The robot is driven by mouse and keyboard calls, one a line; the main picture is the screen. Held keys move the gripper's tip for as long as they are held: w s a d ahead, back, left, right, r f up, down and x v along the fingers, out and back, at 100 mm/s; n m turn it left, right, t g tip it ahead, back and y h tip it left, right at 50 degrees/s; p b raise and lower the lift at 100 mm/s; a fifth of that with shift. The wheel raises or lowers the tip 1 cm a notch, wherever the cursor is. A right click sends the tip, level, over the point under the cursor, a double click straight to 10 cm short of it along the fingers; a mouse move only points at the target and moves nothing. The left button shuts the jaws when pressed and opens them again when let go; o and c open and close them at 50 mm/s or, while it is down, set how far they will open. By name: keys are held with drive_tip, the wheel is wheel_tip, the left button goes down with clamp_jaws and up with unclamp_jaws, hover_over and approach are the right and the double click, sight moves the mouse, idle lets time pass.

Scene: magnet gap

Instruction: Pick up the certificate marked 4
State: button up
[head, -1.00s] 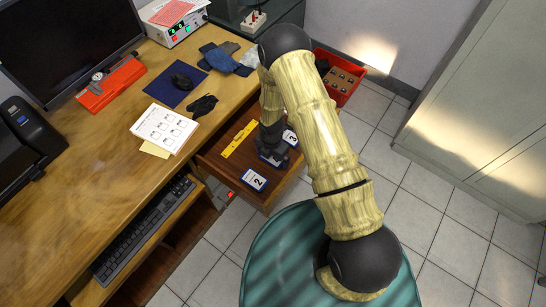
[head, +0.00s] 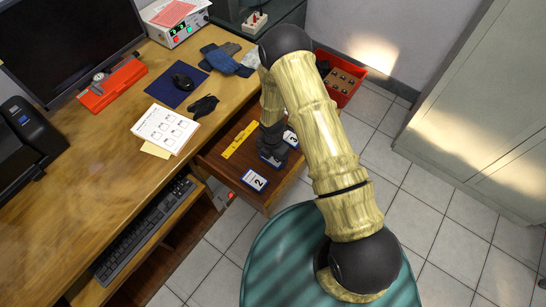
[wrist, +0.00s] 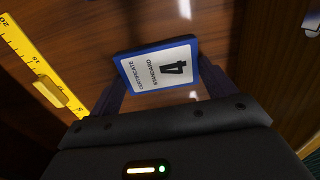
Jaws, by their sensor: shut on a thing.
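The certificate marked 4 (wrist: 158,70) is a small white card with a blue border, large in the wrist view. My gripper (wrist: 160,88) is shut on it, with one dark finger at each side of the card. In the head view my gripper (head: 271,150) reaches down into the open drawer (head: 216,162), and it hides most of the card. Whether the card is clear of the drawer floor I cannot tell.
Certificate 2 (head: 254,180) and certificate 3 (head: 290,138) lie in the drawer beside my gripper. A yellow ruler (head: 239,140) lies to its left. The desk (head: 100,190) is left, and a red bin (head: 342,76) stands on the floor behind.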

sight(272, 159)
wheel_tip(272, 159, up, 10)
idle(0.5)
idle(0.4)
